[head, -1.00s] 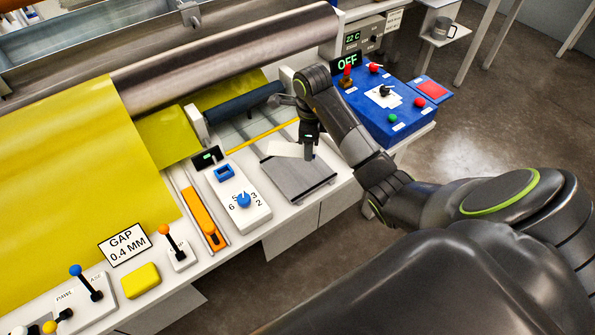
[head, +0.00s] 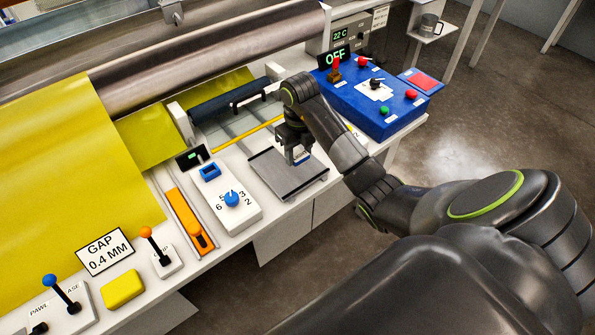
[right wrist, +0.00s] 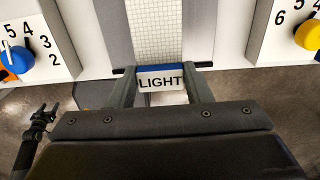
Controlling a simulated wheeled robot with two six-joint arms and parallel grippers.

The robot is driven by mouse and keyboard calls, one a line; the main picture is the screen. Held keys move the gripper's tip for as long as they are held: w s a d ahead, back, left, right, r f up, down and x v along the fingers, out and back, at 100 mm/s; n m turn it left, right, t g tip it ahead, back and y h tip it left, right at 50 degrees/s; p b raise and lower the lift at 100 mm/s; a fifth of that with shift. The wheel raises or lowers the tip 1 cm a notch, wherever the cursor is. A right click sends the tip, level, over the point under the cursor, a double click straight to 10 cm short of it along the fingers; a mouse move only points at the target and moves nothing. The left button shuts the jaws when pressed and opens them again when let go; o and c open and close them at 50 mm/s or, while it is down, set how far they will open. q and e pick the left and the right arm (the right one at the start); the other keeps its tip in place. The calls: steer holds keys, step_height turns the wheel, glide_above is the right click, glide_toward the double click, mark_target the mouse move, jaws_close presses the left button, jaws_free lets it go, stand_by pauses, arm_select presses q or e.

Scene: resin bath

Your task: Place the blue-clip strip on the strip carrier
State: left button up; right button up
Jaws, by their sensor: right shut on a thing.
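My right gripper (head: 297,158) is just above the grey ridged plate, which appears to be the strip carrier (head: 268,168). In the right wrist view, my right gripper (right wrist: 161,84) is shut on the blue clip (right wrist: 150,69) with a white "LIGHT" label. The white gridded strip (right wrist: 166,30) runs away from the clip, over the grey carrier (right wrist: 116,30). I cannot tell whether the strip touches it. The head view mostly hides the strip behind the gripper. My left gripper (right wrist: 45,115) shows small at lower left in the wrist view, fingers apart, empty.
A white box with a blue knob (head: 232,199) stands left of the carrier, beside an orange slide (head: 187,218). A yellow-knob dial (right wrist: 309,36) is on the other side. The blue control box (head: 370,104) stands at the back right. The bench edge is close in front.

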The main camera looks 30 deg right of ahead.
mark_target(299, 176)
step_height(299, 176, down, 2)
steer(key=shift+b, duration=0.5)
step_height(299, 176, down, 5)
steer(key=shift+r, duration=0.15)
arm_select(q)
step_height(299, 176, down, 2)
steer(key=shift+f, duration=0.1)
arm_select(e)
steer(key=shift+f, duration=0.2)
steer(key=o, duration=1)
arm_select(q)
steer(key=shift+f, duration=0.1)
arm_select(e)
steer(key=shift+o, duration=0.2)
steer(key=shift+r, duration=0.1)
